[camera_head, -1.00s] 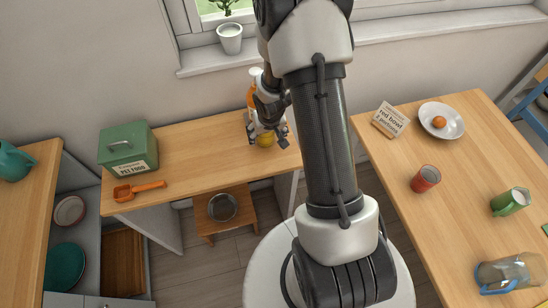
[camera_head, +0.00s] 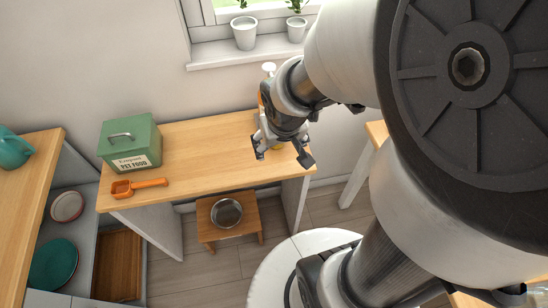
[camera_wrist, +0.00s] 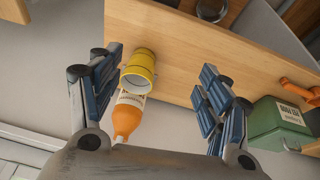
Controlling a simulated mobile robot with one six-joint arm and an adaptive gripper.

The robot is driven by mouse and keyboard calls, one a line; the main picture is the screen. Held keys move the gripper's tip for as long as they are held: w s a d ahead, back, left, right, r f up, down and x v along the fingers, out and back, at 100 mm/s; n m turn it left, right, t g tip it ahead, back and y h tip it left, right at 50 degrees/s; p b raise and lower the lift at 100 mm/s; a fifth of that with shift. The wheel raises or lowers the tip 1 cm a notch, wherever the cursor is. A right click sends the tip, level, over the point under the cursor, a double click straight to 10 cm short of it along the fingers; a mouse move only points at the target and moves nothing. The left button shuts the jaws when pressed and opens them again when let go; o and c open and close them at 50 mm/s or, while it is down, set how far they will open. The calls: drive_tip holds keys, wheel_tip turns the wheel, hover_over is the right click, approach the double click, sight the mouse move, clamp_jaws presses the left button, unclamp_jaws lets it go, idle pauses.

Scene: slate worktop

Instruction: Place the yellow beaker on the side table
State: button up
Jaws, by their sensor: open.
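The yellow beaker (camera_wrist: 141,68) stands on a wooden-topped table (camera_head: 200,150), near its right end. In the wrist view it lies between my gripper's spread fingers (camera_wrist: 161,62), closer to the left finger and apart from the right one. In the head view my gripper (camera_head: 282,156) is open above the table's right end and hides most of the beaker. I cannot tell whether the left finger touches it. Which surface is the side table is not marked in these frames.
An orange bottle with a white label (camera_wrist: 128,118) stands right beside the beaker. A green pet food box (camera_head: 130,143) and an orange scoop (camera_head: 138,187) are at the table's left. A low wooden stool (camera_head: 207,226) holds a metal bowl (camera_head: 227,212). The table's middle is clear.

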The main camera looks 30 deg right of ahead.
drive_tip(key=s+a+r+n, duration=0.1)
drive_tip(key=s+a+r, duration=0.3)
drive_tip(key=s+r, duration=0.2)
drive_tip(key=s+a+r+n+y, duration=0.1)
drive_tip(key=s+a+r, duration=0.2)
drive_tip(key=s+r, duration=0.3)
drive_tip(key=shift+a+r+t, duration=0.4)
drive_tip(key=shift+r, duration=0.1)
idle(0.4)
